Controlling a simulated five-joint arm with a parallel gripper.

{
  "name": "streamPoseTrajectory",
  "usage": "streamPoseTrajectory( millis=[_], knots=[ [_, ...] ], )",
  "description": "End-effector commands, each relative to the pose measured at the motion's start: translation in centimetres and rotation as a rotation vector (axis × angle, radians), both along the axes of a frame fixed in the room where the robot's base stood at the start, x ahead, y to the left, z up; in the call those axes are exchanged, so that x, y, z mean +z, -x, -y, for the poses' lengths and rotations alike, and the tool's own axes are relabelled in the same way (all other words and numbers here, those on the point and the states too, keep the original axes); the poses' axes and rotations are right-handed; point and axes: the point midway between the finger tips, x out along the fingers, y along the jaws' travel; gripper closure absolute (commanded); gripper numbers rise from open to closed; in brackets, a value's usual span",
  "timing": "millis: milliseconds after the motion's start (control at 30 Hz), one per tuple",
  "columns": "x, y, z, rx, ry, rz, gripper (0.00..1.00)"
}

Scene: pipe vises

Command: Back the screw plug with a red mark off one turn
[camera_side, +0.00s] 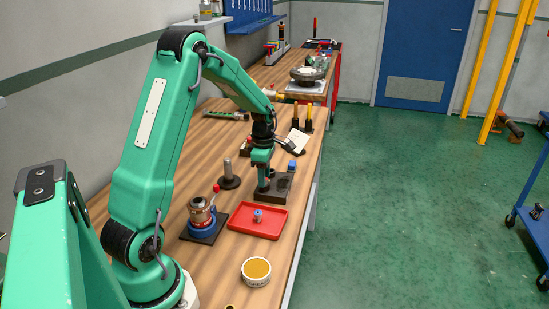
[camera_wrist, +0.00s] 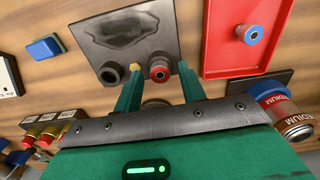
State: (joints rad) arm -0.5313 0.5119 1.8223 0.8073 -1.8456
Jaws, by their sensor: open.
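The screw plug with a red ring (camera_wrist: 159,73) sits in the dark block (camera_wrist: 118,28), between and slightly beyond my open fingers in the wrist view. My gripper (camera_wrist: 158,80) is open, with one green finger on each side of the plug; I cannot tell whether either finger touches it. A dark collar or hole (camera_wrist: 108,74) is beside the left finger. In the side view my gripper (camera_side: 263,178) points down over the dark block (camera_side: 282,184) and hides the plug.
A red tray (camera_side: 245,230) holds a small blue-ringed plug (camera_side: 258,215). A jar (camera_side: 201,211) stands on a dark pad left of the tray. A dark post (camera_side: 229,172), a blue block (camera_side: 292,165) and a round tin (camera_side: 256,271) are nearby. Bare wood lies around the tin.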

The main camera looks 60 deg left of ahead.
Motion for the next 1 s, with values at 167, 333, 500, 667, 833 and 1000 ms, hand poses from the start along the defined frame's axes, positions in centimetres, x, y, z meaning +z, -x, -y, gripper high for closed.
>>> streamPoseTrajectory(
  millis=[167,333,500,667,833,1000],
  knots=[
    [0.00,0.00,0.00,-0.135,0.000,0.000,0.60],
    [0.00,0.00,0.00,-0.261,0.000,0.000,0.60],
    [0.00,0.00,0.00,-0.335,0.000,0.000,0.60],
    [0.00,0.00,0.00,-0.346,0.000,0.000,0.60],
    [0.00,0.00,0.00,-0.384,0.000,0.000,0.60],
    [0.00,0.00,0.00,-0.495,0.000,0.000,0.60]
  ],
)
